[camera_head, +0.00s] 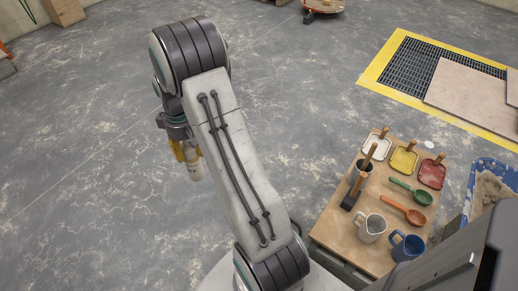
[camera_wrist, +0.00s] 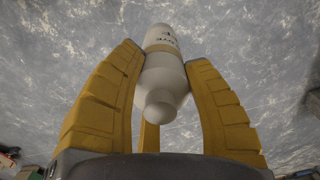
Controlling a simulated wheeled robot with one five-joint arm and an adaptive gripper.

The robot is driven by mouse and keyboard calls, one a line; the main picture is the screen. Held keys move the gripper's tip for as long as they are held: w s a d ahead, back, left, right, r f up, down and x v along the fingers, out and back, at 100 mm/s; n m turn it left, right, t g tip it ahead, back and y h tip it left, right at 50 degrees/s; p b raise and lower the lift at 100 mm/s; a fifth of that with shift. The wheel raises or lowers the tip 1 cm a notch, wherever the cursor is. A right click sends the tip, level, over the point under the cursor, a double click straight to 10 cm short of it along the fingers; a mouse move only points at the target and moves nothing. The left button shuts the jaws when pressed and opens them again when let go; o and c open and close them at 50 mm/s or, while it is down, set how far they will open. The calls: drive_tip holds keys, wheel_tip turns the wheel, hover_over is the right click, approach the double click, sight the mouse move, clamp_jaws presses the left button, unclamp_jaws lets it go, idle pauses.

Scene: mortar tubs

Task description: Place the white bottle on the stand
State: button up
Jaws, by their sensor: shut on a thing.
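My gripper (camera_head: 180,151) has yellow fingers and hangs left of my arm, above the open floor. It is shut on the white bottle (camera_head: 194,170), which is partly hidden in the head view. In the wrist view, my gripper (camera_wrist: 163,66) has its fingers around the white bottle (camera_wrist: 165,80). The bottle has a tan band and dark lettering, and its rounded narrow end points toward the camera. A wooden-topped stand (camera_head: 340,238) is at the lower right, apart from the bottle; I cannot tell whether this is the task's stand.
The wooden top holds white, yellow and red trays (camera_head: 432,174), green and orange scoops, a white jug (camera_head: 371,228) and a blue jug (camera_head: 407,247). A blue tub (camera_head: 478,171) is at its right. A yellow-edged floor grate (camera_head: 410,68) is behind.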

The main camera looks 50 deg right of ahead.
drive_tip(key=s+d+f+b, duration=0.4)
drive_tip(key=s+d+f, duration=0.1)
drive_tip(key=s+d, duration=0.55)
drive_tip(key=s+d+f+b, duration=0.4)
drive_tip(key=s+d+f, duration=0.1)
drive_tip(key=s+d, duration=0.6)
drive_tip(key=s+a+f+m+b, duration=0.15)
drive_tip(key=s+f+b, duration=0.35)
drive_tip(key=s, duration=0.9)
drive_tip(key=s+a+f+n+b, duration=0.15)
drive_tip(key=s+f+b, duration=0.25)
drive_tip(key=s, duration=1)
drive_tip(key=w+d+f+b, duration=0.6)
drive_tip(key=d+f+b, duration=0.2)
drive_tip(key=f+b, duration=0.3)
drive_tip(key=shift+w+d+f+m+b, duration=0.15)
drive_tip(key=shift+w+d+m+b, duration=0.15)
drive_tip(key=shift+d+m+b, duration=0.1)
drive_tip(key=shift+f, duration=0.1)
